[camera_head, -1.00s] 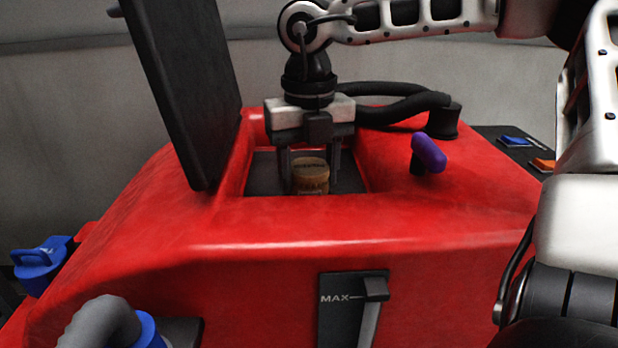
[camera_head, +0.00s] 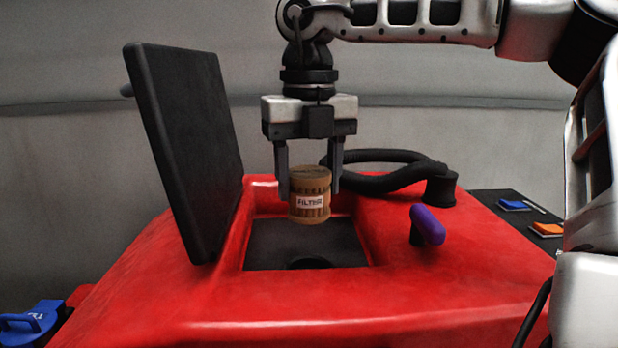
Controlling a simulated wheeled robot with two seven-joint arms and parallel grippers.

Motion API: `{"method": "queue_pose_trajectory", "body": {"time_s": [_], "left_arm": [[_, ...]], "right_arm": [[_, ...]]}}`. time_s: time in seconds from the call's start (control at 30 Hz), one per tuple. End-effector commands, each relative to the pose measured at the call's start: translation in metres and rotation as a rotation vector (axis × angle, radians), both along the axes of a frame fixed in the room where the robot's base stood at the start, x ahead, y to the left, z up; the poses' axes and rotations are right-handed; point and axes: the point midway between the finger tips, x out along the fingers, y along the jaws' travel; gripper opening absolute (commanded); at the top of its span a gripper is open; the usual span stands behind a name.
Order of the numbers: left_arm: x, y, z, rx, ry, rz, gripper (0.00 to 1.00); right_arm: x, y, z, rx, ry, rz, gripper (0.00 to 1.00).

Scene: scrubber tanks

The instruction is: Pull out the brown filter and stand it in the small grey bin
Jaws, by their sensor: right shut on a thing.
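The brown filter (camera_head: 310,196) is a short ribbed cylinder with a white label reading FILTER. It hangs upright above the square opening (camera_head: 300,245) in the red tank. My right gripper (camera_head: 310,185) comes down from above and is shut on the filter, one finger on each side. The dark floor of the opening shows beneath it, with a round dark hole (camera_head: 310,262) at its front edge. The small grey bin is not in view. My left gripper is not in view.
A black lid (camera_head: 190,150) stands open left of the opening. A purple knob (camera_head: 428,225) and a black hose (camera_head: 390,180) are on the right of the red tank (camera_head: 300,320). Blue and orange pads (camera_head: 545,229) lie far right. A blue cap (camera_head: 35,322) is lower left.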

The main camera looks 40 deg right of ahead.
Motion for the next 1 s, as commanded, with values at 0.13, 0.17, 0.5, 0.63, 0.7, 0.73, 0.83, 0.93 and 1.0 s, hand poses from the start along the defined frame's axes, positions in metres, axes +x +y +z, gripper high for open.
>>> {"method": "queue_pose_trajectory", "body": {"time_s": [0.13,0.17,0.5,0.63,0.7,0.73,0.83,0.93,1.0], "left_arm": [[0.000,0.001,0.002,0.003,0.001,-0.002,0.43],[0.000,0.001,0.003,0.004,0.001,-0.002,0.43],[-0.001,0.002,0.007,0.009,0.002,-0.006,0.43],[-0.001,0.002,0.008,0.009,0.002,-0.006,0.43],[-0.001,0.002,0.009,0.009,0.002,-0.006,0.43],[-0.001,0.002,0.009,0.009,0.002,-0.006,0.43],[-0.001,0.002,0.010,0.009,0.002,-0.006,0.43],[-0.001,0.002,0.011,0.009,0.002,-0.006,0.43],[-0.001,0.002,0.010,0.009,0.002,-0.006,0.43]], "right_arm": [[0.000,0.000,0.003,0.000,-0.001,0.000,0.23],[0.000,0.000,0.004,0.000,-0.001,0.000,0.23],[0.000,0.000,0.009,0.000,-0.001,0.000,0.23],[0.000,0.000,0.011,0.000,-0.001,0.000,0.23],[0.000,0.000,0.012,0.000,-0.001,0.000,0.23],[0.000,0.000,0.012,0.000,-0.001,0.000,0.23],[0.000,0.000,0.013,0.000,-0.001,0.000,0.23],[0.000,0.000,0.014,0.000,-0.001,0.000,0.23],[0.000,0.000,0.013,0.000,-0.001,0.000,0.23]]}}
